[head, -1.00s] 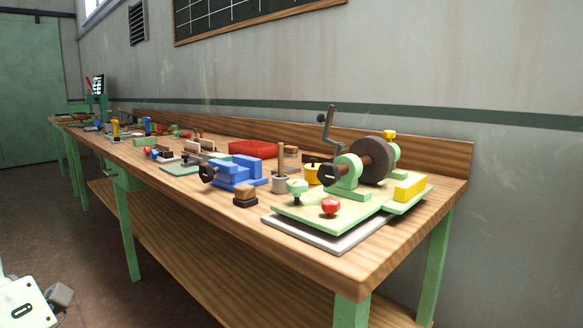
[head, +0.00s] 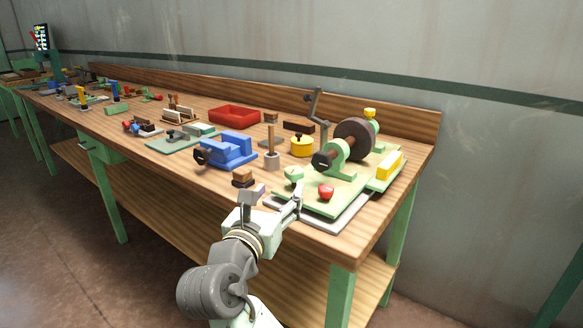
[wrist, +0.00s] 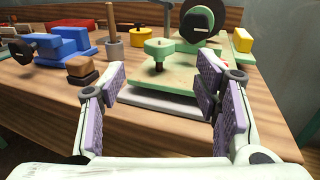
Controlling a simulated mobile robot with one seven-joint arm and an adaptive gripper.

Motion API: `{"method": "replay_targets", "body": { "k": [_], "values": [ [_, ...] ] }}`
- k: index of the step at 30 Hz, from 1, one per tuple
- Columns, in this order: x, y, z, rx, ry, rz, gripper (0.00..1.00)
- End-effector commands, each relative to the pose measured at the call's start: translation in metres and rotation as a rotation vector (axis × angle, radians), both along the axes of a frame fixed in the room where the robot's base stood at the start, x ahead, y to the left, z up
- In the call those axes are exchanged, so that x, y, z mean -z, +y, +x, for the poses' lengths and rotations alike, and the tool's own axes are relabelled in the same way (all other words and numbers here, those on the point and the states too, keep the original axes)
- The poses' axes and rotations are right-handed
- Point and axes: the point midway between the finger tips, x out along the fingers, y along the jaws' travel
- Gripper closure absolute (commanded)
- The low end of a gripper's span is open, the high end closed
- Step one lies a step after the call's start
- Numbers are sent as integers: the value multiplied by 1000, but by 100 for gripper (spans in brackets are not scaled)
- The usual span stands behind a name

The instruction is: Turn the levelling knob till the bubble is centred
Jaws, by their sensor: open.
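A small machine on a pale green plate (head: 342,199) stands at the right end of the bench. A green knob (head: 294,175) sits at the plate's front left corner; in the wrist view the green knob (wrist: 158,47) stands on a dark stem. I cannot make out a bubble in either view. My gripper (head: 273,198) is open and empty at the bench's front edge. In the wrist view its purple-padded fingers (wrist: 163,76) frame the green knob, which is farther off.
A brown-topped block (head: 242,177) and a blue vise (head: 229,150) stand left of the knob. A wooden-handled post (head: 271,147) and a yellow pot (head: 302,147) are behind it. The bench front has bare wood.

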Motion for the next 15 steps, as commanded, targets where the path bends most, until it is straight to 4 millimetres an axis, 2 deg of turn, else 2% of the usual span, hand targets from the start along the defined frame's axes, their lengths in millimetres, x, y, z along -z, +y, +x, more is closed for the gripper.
{"method": "replay_targets", "body": {
  "k": [9,15],
  "values": [
    [-1,-18,55,1,1,3,43],
    [0,-26,83,-1,0,4,43]
  ]
}}
